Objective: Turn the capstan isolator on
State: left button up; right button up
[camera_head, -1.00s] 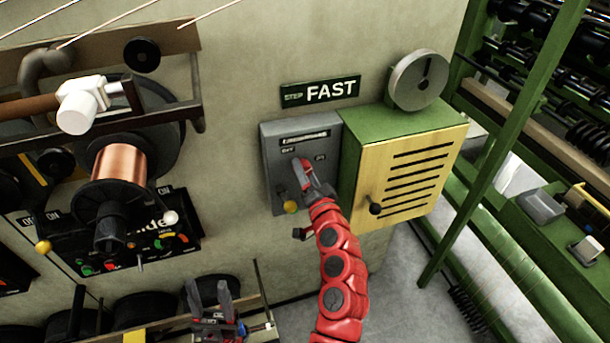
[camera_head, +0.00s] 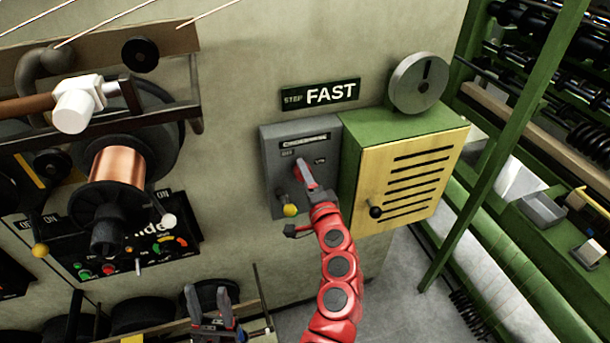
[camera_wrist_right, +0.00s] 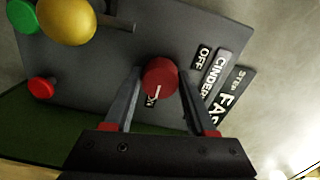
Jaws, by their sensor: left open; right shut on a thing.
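The isolator panel (camera_head: 270,150) is a grey box on the wall with OFF and ON labels and a nameplate too blurred to read fully. In the right wrist view its round red knob (camera_wrist_right: 160,77) sits between the fingers of my right gripper (camera_wrist_right: 158,88), which is shut on it. In the head view my right gripper (camera_head: 306,178) covers most of the knob. My left gripper (camera_head: 208,303) is open and empty at the lower left, away from the panel.
A yellow knob (camera_head: 290,210) sits low on the panel; a red button (camera_wrist_right: 42,90) is near its edge. A green-and-yellow vented cabinet (camera_head: 405,180) adjoins it on the right. A FAST sign (camera_head: 320,95) is above. A copper spool (camera_head: 118,167) and control board (camera_head: 130,248) are left.

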jog(key=o, duration=1.4)
jog(key=shift+s, duration=0.15)
jog(key=p+v, duration=0.5)
jog(key=v, duration=1.2)
